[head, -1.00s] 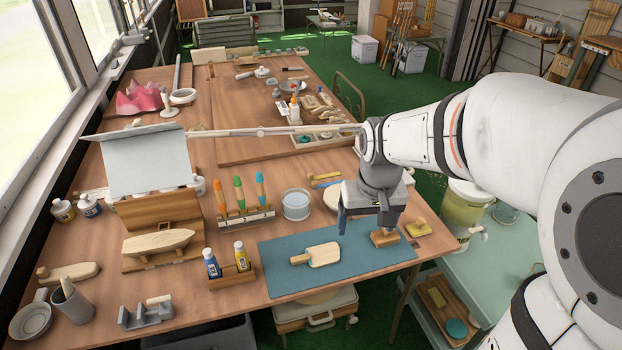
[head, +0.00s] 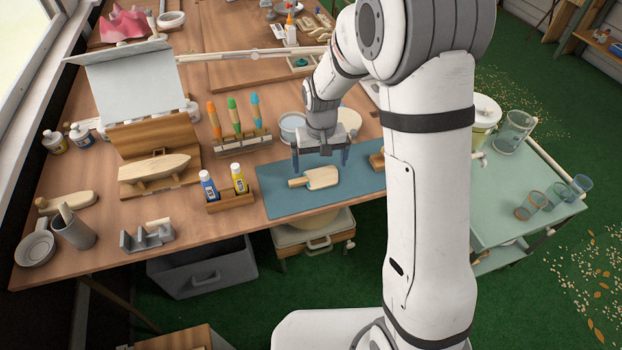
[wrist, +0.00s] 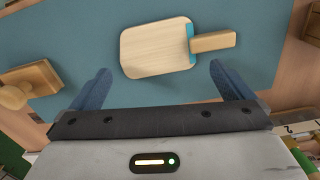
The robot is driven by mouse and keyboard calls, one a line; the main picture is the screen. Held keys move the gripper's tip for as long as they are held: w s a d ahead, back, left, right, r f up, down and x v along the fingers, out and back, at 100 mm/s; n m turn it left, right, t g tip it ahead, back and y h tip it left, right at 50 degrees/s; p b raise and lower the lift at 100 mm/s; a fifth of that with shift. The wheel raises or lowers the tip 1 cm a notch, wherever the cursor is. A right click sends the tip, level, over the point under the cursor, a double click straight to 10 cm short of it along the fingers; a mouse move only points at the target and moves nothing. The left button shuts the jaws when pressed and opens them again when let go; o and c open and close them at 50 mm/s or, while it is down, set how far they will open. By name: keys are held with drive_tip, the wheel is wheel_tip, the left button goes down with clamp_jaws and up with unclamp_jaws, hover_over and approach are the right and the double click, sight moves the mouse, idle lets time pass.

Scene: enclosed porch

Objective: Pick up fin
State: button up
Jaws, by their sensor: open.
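The fin (head: 322,178) looks like a flat pale-wood paddle with a narrow tab handle and a teal band where the two meet. It lies flat on the blue mat (head: 275,203). In the wrist view the fin (wrist: 158,47) is just beyond my fingertips, its handle pointing right. My gripper (head: 321,160) is open and empty, pointing down above the mat at the fin's far side.
A wooden block with a knob (wrist: 28,85) sits on the mat's right side in the head view. A bottle rack (head: 230,201) stands left of the mat. The mat left of the fin is clear.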

wheel_tip(320, 180, down, 2)
drive_tip(key=shift+f, duration=0.1)
drive_tip(key=c, duration=0.9)
